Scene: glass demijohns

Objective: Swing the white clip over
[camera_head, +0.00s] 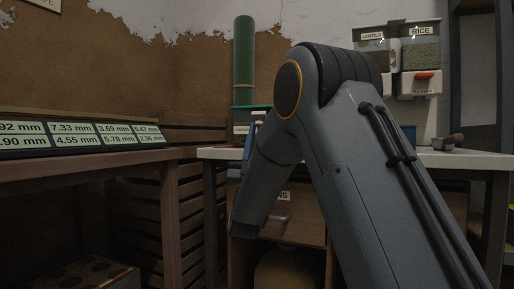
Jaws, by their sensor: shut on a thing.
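I cannot make out a white clip in this view. My grey arm fills the centre and right, bent at an elbow with an orange ring, and its forearm slopes down to the left in front of the white-topped bench (222,153). The forearm's dark lower end is in front of the wooden cabinet under the bench. My gripper's fingers do not show, so what they hold is hidden. No glass demijohn can be clearly told here.
A tall green cylinder (243,62) stands at the back. Dispensers labelled lentils (372,52) and rice (420,53) are at the right. A sign with millimetre figures (80,136) stands on the left table (90,164). A drawer handle (279,217) shows beside my forearm.

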